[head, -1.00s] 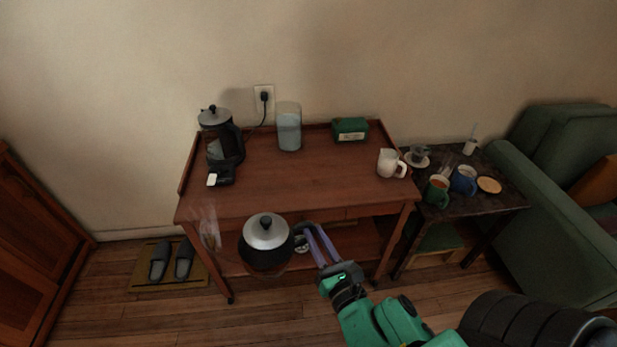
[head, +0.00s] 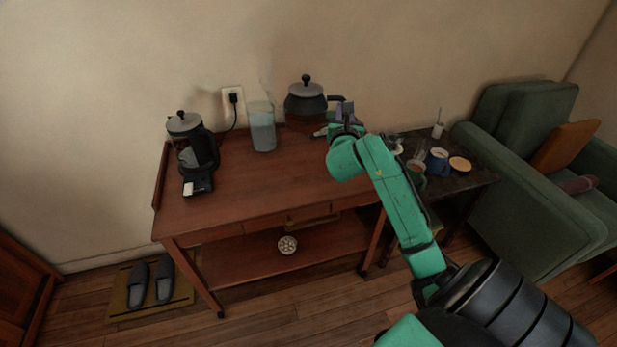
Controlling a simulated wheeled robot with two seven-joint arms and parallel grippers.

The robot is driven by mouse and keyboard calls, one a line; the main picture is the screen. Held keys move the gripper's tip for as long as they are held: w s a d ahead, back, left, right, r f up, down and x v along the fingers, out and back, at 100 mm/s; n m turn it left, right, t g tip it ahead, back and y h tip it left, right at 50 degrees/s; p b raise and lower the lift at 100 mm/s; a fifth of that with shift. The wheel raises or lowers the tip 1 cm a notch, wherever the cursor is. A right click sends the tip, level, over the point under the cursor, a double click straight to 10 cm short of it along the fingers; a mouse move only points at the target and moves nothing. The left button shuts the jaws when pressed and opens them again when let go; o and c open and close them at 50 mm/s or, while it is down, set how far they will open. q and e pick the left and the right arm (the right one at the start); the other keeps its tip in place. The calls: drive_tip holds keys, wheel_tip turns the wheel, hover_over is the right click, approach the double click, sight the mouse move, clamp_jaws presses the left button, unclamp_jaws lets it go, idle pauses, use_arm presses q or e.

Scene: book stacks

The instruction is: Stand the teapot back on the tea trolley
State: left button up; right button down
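The teapot (head: 305,105), dark with a grey lid and a black knob, is upright at the back of the tea trolley (head: 235,195), right of a tall glass jar. Its lower part looks brownish and see-through. I cannot tell whether its base touches the trolley top. Faint steam shows to its left. My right gripper (head: 342,112) is at the handle on the teapot's right side and looks shut on it; my forearm hides part of the fingers. My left gripper is not in view.
The glass jar (head: 262,128) stands close left of the teapot, and a coffee maker (head: 192,150) farther left. My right arm covers the trolley's right end. A side table (head: 465,180) holds cups. The trolley's front middle is clear.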

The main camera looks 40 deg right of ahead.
drive_tip(key=f+b, duration=0.1)
drive_tip(key=f, duration=0.5)
drive_tip(key=f+b, duration=0.2)
drive_tip(key=f, duration=0.4)
drive_tip(key=f+b, duration=0.2)
drive_tip(key=f, duration=0.5)
drive_tip(key=shift+d+f, duration=0.1)
drive_tip(key=shift+d, duration=0.15)
drive_tip(key=shift+f+b, duration=0.15)
drive_tip(key=shift+b, duration=0.15)
drive_tip(key=c, duration=0.8)
unclamp_jaws()
